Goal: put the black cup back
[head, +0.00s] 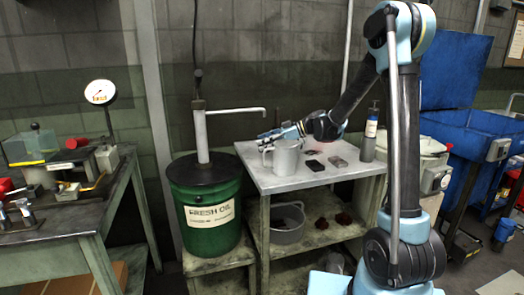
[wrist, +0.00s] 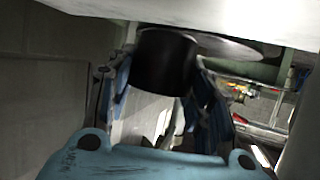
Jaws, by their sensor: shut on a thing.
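The black cup (wrist: 162,62) shows in the wrist view as a dark cylinder between the two blue fingers of my gripper (wrist: 163,88), which is shut on it. In the head view my gripper (head: 268,136) points left above the back left part of the grey bench top (head: 262,177), just behind and above a grey jug (head: 284,158). The cup cannot be made out in the head view. Whether it touches anything beneath it cannot be told.
A black block (head: 315,165) and a grey block (head: 338,161) lie right of the jug. The bench's front strip is clear.

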